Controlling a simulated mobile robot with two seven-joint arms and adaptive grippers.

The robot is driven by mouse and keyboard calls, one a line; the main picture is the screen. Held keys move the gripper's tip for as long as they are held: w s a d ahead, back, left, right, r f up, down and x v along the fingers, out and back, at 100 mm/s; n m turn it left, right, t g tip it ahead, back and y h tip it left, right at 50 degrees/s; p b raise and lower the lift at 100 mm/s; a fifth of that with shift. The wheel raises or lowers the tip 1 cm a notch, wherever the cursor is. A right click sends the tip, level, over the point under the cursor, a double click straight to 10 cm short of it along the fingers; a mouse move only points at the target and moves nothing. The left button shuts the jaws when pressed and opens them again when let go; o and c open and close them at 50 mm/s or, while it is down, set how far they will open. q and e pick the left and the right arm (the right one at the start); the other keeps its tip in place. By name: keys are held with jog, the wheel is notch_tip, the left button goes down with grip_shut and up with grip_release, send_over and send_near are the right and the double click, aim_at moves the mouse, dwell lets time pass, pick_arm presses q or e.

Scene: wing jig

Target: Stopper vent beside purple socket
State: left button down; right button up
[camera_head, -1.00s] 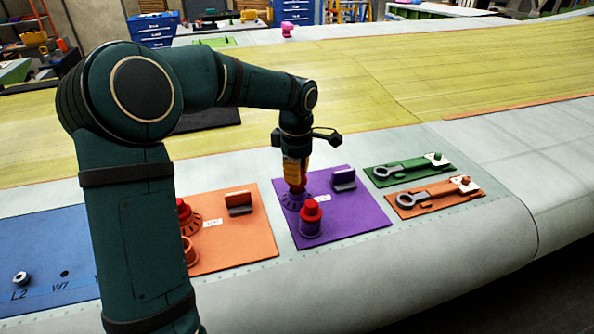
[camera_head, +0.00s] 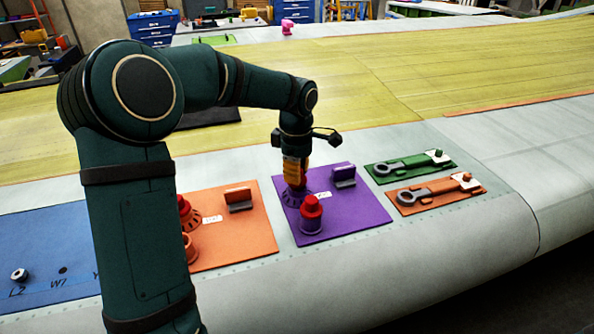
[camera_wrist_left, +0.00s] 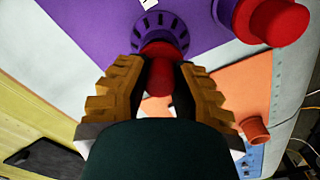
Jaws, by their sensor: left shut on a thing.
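My left gripper (camera_head: 295,181) is shut on a red stopper (camera_wrist_left: 160,82) and points down over the purple plate (camera_head: 355,222). The stopper's lower end is at the slotted purple vent (camera_wrist_left: 162,30) and covers its middle. The vent also shows in the head view (camera_head: 290,200), partly behind the fingers. I cannot tell how deep the stopper sits. Beside the vent stands the purple socket (camera_head: 310,227) with another red stopper (camera_head: 311,206) on top. My right gripper is in neither view.
Left of the purple plate lies an orange plate (camera_head: 245,245) with a slotted vent, a red stopper and an orange socket (camera_wrist_left: 254,129), partly behind my arm. A grey block (camera_head: 344,176) stands behind on the purple plate. Green (camera_head: 385,178) and orange (camera_head: 425,206) plates with wrenches lie right.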

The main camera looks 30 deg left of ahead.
pick_arm(q)
jog(key=shift+f+b, duration=0.4)
jog(key=shift+f, duration=0.25)
jog(key=c, duration=0.8)
grip_release()
notch_tip(320, 180, up, 12)
jog(key=shift+r, duration=0.1)
